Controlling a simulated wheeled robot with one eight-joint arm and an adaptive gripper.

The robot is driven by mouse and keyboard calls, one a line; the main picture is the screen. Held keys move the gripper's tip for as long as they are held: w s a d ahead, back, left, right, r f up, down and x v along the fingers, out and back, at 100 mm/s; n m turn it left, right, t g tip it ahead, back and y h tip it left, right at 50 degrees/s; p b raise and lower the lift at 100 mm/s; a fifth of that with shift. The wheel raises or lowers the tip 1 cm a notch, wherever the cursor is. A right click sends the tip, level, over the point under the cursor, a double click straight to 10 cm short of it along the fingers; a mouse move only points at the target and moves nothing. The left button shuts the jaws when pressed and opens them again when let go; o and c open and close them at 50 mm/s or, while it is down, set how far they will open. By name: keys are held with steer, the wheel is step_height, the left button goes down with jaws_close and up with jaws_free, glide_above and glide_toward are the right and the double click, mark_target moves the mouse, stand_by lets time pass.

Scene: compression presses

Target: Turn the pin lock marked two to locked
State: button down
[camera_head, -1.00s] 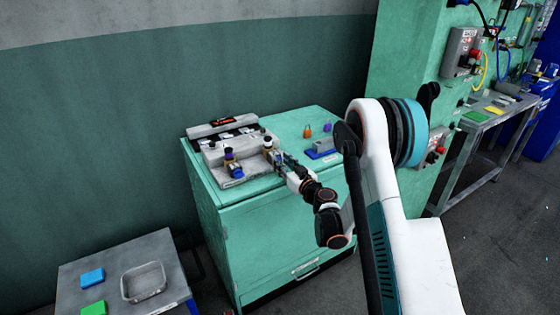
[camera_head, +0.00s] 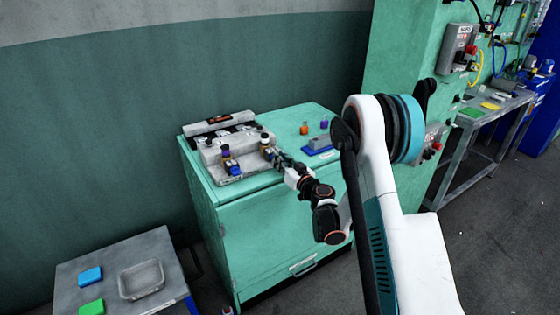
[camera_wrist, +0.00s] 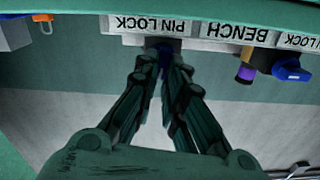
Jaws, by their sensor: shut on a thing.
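A grey fixture with two pin locks stands on the green cabinet (camera_head: 255,215). The left pin lock (camera_head: 228,158) has a dark top, a brass-coloured body and a blue handle; it also shows in the wrist view (camera_wrist: 290,70). My gripper (camera_head: 277,156) is at the right pin lock (camera_head: 265,141). In the wrist view my gripper's fingertips (camera_wrist: 167,68) are closed around a dark blue handle (camera_wrist: 165,53) under an upside-down PIN LOCK label (camera_wrist: 150,25). The fingers hide most of this handle, and its turn angle is unclear. I cannot read a number on either lock.
A blue block-like item (camera_head: 318,145) and small orange (camera_head: 304,128) and purple (camera_head: 324,124) items lie on the cabinet top at right. A low grey table (camera_head: 120,255) with a tray stands at left front. A workbench (camera_head: 470,130) is at right.

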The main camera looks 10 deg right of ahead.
steer(key=m, duration=0.4)
steer(key=shift+d+m, duration=0.25)
steer(key=shift+m, duration=0.05)
steer(key=m, duration=0.3)
steer(key=shift+w+d+f+m, duration=0.1)
steer(key=shift+d+f+m, duration=0.1)
steer(key=shift+m, duration=0.1)
steer(key=m, duration=0.4)
steer(key=shift+f, duration=0.2)
steer(key=shift+d+f+m, duration=0.1)
steer(key=shift+f+m, duration=0.1)
steer(key=shift+m, duration=1.7)
steer(key=c, duration=1.7)
jaws_free()
steer(key=shift+r, duration=0.1)
